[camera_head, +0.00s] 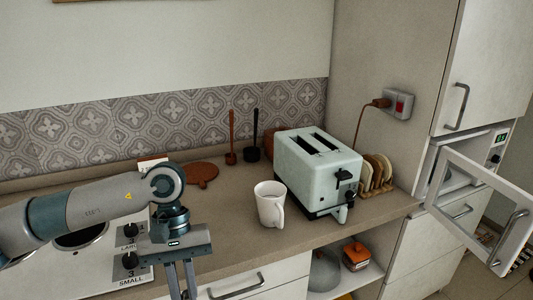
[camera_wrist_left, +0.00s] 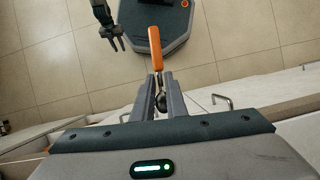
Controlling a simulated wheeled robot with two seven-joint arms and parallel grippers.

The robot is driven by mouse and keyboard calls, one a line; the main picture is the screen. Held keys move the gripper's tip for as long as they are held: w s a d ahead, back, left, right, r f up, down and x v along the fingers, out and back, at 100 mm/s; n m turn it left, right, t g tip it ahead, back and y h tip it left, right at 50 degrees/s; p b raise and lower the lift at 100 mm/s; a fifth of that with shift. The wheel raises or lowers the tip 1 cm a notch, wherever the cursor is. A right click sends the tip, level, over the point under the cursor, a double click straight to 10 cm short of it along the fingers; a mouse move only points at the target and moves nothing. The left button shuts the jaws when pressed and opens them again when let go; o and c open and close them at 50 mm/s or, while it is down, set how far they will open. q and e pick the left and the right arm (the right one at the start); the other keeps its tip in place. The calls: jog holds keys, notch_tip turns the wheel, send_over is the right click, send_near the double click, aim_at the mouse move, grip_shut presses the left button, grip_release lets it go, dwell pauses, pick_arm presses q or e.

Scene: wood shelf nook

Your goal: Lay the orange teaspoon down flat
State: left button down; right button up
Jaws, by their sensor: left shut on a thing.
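The orange teaspoon shows in the left wrist view, with its orange handle (camera_wrist_left: 155,52) pointing up the picture and its dark bowl end between the fingers. My left gripper (camera_wrist_left: 160,88) is shut on it near the bowl end. In the head view my left gripper (camera_head: 182,292) points down in front of the counter's front edge, its fingertips cut off by the bottom of the picture. The teaspoon cannot be made out there. My right gripper (camera_wrist_left: 114,43) hangs at the top of the left wrist view, fingers apart and empty, well away from the teaspoon.
On the counter (camera_head: 235,222) stand a white mug (camera_head: 270,205), a pale toaster (camera_head: 318,175) and a toast rack (camera_head: 375,172). A brown round board (camera_head: 197,173) and two upright long-handled utensils are behind. A cabinet door (camera_head: 480,200) hangs open at right. Bare counter lies left of the mug.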

pick_arm(q)
jog(key=a+f+m+y, duration=0.1)
jog(key=a+f+m, duration=0.2)
jog(key=a+f, duration=0.1)
jog(key=shift+s+a, duration=0.15)
jog(key=shift+a, duration=0.3)
pick_arm(e)
jog(key=shift+s+f, duration=0.1)
dwell(0.5)
dwell(0.4)
pick_arm(q)
jog(key=w+d+r+m+t+y, duration=0.1)
jog(key=w+d+r+m+y, duration=0.2)
jog(key=d+r+m, duration=0.5)
jog(key=w+d+r, duration=0.1)
jog(key=d+r, duration=0.1)
jog(key=d, duration=0.4)
jog(key=shift+w, duration=0.25)
jog(key=shift+r, duration=0.1)
pick_arm(e)
jog(key=shift+o, duration=0.5)
